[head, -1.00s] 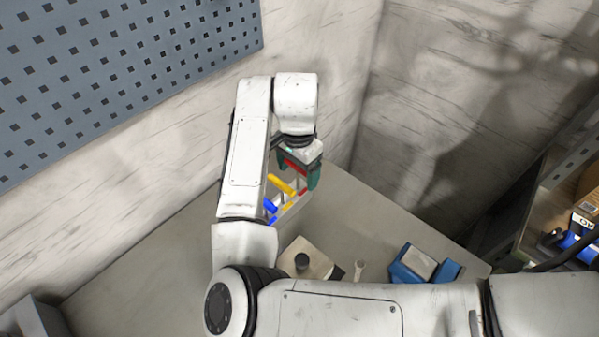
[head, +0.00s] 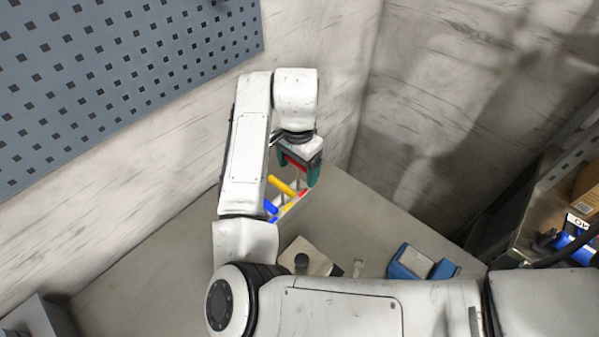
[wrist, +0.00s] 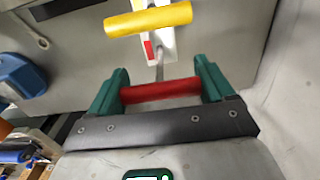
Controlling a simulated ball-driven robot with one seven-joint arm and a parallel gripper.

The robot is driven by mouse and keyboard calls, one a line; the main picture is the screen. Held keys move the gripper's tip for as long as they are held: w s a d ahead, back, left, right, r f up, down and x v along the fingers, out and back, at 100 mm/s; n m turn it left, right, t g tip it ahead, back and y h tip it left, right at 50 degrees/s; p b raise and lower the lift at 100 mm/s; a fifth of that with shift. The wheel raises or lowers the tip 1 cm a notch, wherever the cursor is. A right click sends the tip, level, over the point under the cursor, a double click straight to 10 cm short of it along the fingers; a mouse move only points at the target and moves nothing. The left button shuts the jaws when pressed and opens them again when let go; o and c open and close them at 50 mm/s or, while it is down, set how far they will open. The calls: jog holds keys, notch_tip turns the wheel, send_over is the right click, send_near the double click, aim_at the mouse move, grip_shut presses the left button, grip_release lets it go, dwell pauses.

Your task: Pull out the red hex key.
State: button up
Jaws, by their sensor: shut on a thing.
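The red hex key has a red T-handle (wrist: 160,91) lying crosswise between the green fingers of my gripper (wrist: 160,88). My gripper (head: 299,170) is shut on it, with a finger at each end of the handle. Its thin metal shank (wrist: 160,68) runs from the handle toward the pale holder (wrist: 167,44). I cannot tell whether the tip is still inside the holder. The holder has a red patch (wrist: 148,50) on its face. In the head view the red handle is partly hidden by my gripper.
A yellow-handled key (head: 281,186) and a blue-handled key (head: 270,207) stand beside the red one. A block with a black knob (head: 302,261) and a blue vise-like thing (head: 408,264) are nearer on the grey table (head: 140,265). The wall is close behind.

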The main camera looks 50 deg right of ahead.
jog(key=shift+r+p, duration=1.85)
jog(key=shift+r, duration=0.45)
